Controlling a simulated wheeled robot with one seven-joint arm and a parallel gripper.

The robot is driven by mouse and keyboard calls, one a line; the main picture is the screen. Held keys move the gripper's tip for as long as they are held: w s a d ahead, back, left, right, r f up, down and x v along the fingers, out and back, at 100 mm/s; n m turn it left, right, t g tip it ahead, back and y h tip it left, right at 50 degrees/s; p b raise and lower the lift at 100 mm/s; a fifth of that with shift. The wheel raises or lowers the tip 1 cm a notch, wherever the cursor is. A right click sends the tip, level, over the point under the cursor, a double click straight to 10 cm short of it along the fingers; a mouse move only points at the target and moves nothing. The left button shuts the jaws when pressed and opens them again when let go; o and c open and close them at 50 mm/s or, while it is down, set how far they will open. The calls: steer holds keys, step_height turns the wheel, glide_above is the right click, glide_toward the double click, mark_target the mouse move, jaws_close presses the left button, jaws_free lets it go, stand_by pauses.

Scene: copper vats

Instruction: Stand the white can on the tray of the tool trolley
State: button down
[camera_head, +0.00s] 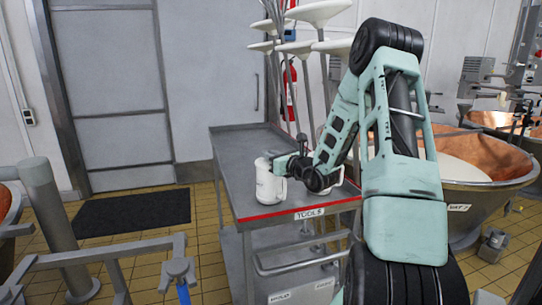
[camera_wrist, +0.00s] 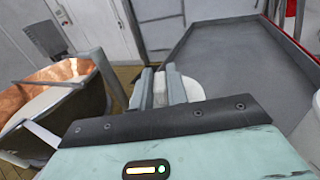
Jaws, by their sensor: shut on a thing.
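The white can (camera_head: 268,183) is upright at the front left of the grey tray (camera_head: 238,150) of the tool trolley in the head view. My gripper (camera_head: 281,166) is shut on its upper part from the right. In the wrist view, the can (camera_wrist: 195,91) shows partly behind my gripper's fingers (camera_wrist: 164,88), and the tray (camera_wrist: 243,65) spreads to the right. The can overlaps the tray's left side there. I cannot tell whether its base touches the tray.
Another white object (camera_head: 335,172) shows partly behind my arm on the trolley's right side. White long-handled tools (camera_head: 300,47) stand behind the tray. A copper vat (camera_head: 495,165) is at the right. Grey railings (camera_head: 100,257) stand at the left front. The tray's back left is clear.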

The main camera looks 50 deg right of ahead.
steer(key=c, duration=1.8)
jaws_free()
steer(key=shift+f, duration=0.15)
steer(key=o, duration=0.4)
